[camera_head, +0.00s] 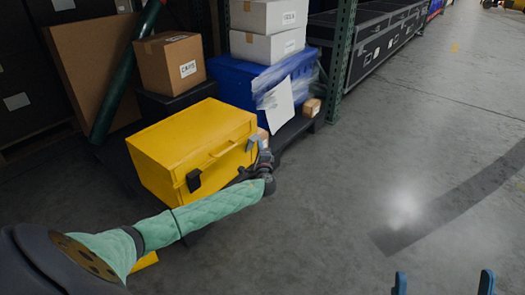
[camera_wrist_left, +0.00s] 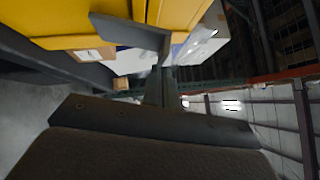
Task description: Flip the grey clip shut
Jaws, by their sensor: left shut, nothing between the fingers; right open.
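A yellow tote (camera_head: 192,145) with a lid and a front handle sits on a dark pallet. A grey clip (camera_head: 251,143) is at the right end of its front; it partly shows beside my left gripper (camera_head: 263,154). In the left wrist view the grey clip (camera_wrist_left: 128,33) sticks out from the yellow wall as an angled plate. My left gripper's fingers (camera_wrist_left: 164,75) are shut and empty close to it; I cannot tell whether they touch. A second, dark clip (camera_head: 193,180) is at the left of the front. My right gripper (camera_head: 443,284) is open and empty at the bottom right.
A blue tote (camera_head: 235,85) with plastic wrap and white boxes (camera_head: 268,47) stand behind. A cardboard box (camera_head: 170,62) sits on a black case behind the yellow tote. A green rack post (camera_head: 340,45) rises at the back. The floor (camera_head: 400,150) to the right is clear.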

